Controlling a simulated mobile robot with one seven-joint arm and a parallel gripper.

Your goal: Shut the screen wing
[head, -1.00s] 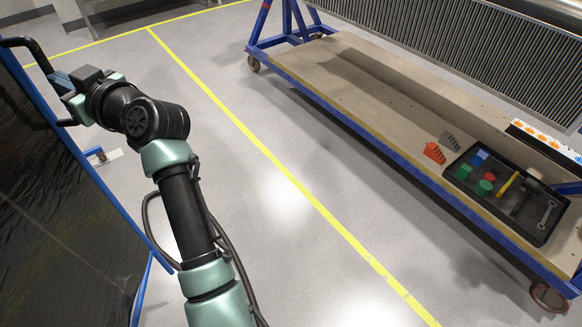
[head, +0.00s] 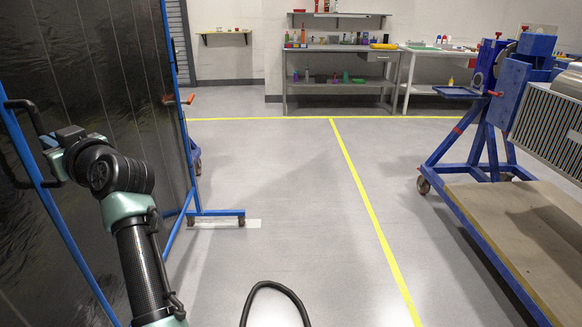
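The screen wing is a dark, glossy sheet in a blue frame (head: 62,235) at the left of the head view. A black bar handle (head: 22,108) is fixed to that frame. My gripper (head: 46,146) is at the handle's bar, coming from the right. The fingers are small and partly hidden there, so I cannot tell whether they are closed on it. Behind it stands more dark screen (head: 110,90) with a blue end post (head: 177,80). A red-orange lever (head: 188,99) sticks out from this post.
A blue foot (head: 215,213) reaches onto the floor over a pale plate (head: 235,223). The blue jig frame (head: 470,165) and its wooden deck (head: 515,235) stand at right. A workbench (head: 338,50) is at the back. The floor between, with yellow lines (head: 365,205), is clear.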

